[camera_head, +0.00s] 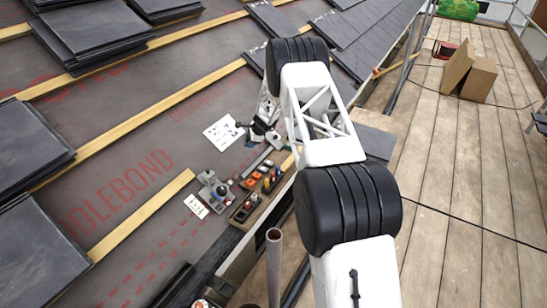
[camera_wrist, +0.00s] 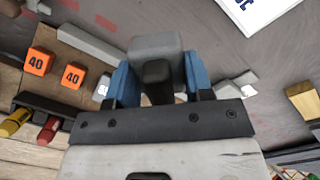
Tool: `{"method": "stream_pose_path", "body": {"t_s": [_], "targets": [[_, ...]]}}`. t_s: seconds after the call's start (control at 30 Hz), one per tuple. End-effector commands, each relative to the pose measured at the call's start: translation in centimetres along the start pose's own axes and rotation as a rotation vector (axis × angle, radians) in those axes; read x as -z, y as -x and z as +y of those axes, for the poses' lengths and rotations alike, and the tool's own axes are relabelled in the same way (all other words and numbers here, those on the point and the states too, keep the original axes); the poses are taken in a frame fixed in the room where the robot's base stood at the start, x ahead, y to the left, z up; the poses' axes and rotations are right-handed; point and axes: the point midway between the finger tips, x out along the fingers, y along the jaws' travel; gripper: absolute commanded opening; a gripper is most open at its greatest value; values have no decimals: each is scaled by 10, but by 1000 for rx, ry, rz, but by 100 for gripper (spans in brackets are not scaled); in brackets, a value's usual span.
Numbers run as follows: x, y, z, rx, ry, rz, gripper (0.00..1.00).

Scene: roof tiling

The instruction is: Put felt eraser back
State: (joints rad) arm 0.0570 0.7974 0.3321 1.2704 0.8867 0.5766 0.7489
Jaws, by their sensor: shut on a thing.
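My gripper (camera_wrist: 156,82) is shut on a grey block with a dark part facing the camera, which looks like the felt eraser (camera_wrist: 155,46). The block sits between the two blue fingers in the wrist view. In the head view my gripper (camera_head: 264,136) is above the roof membrane, between a white printed sheet and a wooden tray (camera_head: 240,215); the eraser is too small there to make out. In the wrist view two orange blocks marked 40 (camera_wrist: 56,68) lie on the tray left of my gripper. I cannot tell whether the eraser touches anything below.
A white sheet (camera_head: 222,132) lies left of my gripper. A grey device with a knob (camera_head: 215,192) and a white card (camera_head: 196,205) lie left of the tray. Red and yellow cylinders (camera_wrist: 48,130) are at the wrist view's left. Slate stacks (camera_head: 92,35) stand on the roof.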

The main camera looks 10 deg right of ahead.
Motion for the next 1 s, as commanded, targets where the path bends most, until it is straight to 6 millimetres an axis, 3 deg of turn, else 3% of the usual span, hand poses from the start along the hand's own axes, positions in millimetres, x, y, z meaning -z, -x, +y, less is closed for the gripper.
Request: {"method": "stream_pose_path", "body": {"t_s": [0.37,0.8,1.0], "targets": [[35,4,-6,-207,236,53,28],[107,24,-11,-444,594,189,28],[130,33,-13,-494,693,236,28]]}}
